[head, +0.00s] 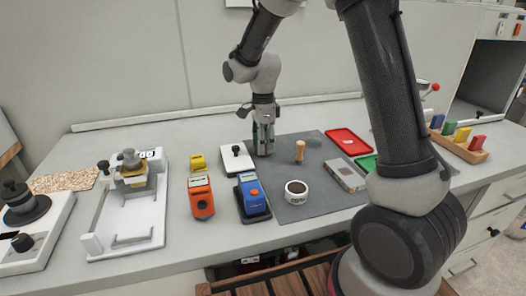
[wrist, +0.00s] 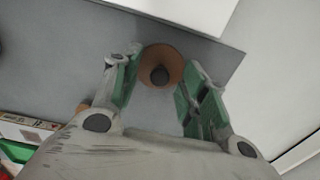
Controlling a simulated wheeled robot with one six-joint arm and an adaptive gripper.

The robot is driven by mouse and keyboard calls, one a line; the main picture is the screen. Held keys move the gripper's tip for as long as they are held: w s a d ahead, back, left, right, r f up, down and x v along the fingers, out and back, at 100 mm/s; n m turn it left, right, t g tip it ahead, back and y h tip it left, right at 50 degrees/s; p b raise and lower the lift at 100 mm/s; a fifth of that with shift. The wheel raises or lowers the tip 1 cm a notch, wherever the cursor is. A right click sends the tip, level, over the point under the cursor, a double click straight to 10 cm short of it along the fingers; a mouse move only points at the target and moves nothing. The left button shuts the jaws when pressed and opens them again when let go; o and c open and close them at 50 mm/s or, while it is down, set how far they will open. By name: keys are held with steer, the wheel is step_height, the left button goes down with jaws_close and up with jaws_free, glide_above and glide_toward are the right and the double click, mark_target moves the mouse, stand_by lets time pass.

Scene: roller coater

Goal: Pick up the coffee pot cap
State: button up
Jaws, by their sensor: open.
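The coffee pot cap, a round brown disc with a dark knob (wrist: 160,75), shows in the wrist view on the grey mat. My gripper (wrist: 158,85) is open, with one green-padded finger on each side of the cap. I see no contact between the pads and the cap. In the head view my gripper (head: 264,148) points down at the far left part of the grey mat (head: 285,228). I cannot make out the cap there; the gripper seems to hide it.
A white block with a black knob (head: 237,160) stands just left of my gripper, and a wooden tamper (head: 300,151) to its right. A blue device (head: 252,197), a white round tin (head: 296,192) and a red tray (head: 347,141) are nearby.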

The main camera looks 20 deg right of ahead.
steer(key=c, duration=0.8)
steer(key=shift+r, duration=0.1)
